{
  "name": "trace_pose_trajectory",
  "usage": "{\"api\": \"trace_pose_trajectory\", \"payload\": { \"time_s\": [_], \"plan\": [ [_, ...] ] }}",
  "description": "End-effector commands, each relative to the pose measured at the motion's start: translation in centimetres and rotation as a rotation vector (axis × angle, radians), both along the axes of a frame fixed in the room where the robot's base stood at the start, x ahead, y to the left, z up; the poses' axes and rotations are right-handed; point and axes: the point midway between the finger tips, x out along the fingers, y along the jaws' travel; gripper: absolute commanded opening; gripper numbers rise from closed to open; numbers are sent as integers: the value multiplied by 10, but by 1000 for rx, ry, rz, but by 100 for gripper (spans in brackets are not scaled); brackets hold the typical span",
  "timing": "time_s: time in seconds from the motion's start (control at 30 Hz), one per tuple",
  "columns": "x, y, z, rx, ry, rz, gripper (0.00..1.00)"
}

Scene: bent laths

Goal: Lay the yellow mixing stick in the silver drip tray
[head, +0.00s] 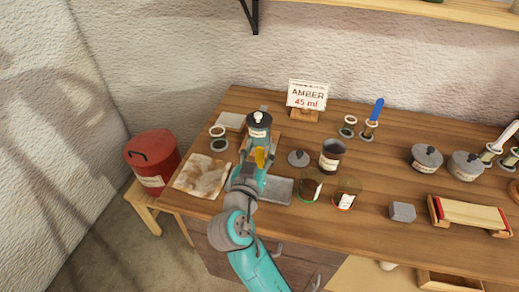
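The silver drip tray (279,191) lies flat on the bench near its front edge, partly hidden behind my arm. My gripper (257,147) is over the bench, left of and beyond the tray, in front of a dark tin with a grey lid (259,121). A short yellow piece (260,157) shows at my gripper; it may be the yellow mixing stick, mostly hidden or foreshortened. I cannot tell whether my fingers are shut on it, as they are small and overlap the tin.
A stained cloth (202,176) lies left of my arm. A red bucket (153,158) is on a stool at left.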

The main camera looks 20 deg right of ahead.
Motion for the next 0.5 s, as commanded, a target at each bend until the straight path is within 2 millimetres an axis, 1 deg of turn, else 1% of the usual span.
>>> {"api": "trace_pose_trajectory", "payload": {
  "time_s": [0.2,0.3,0.43,0.5],
  "plan": [
    [0,0,0,0,0,0,49],
    [0,0,4,0,-1,0,49],
    [-11,10,3,0,0,4,49],
    [-21,16,3,0,0,4,49]
  ]
}}
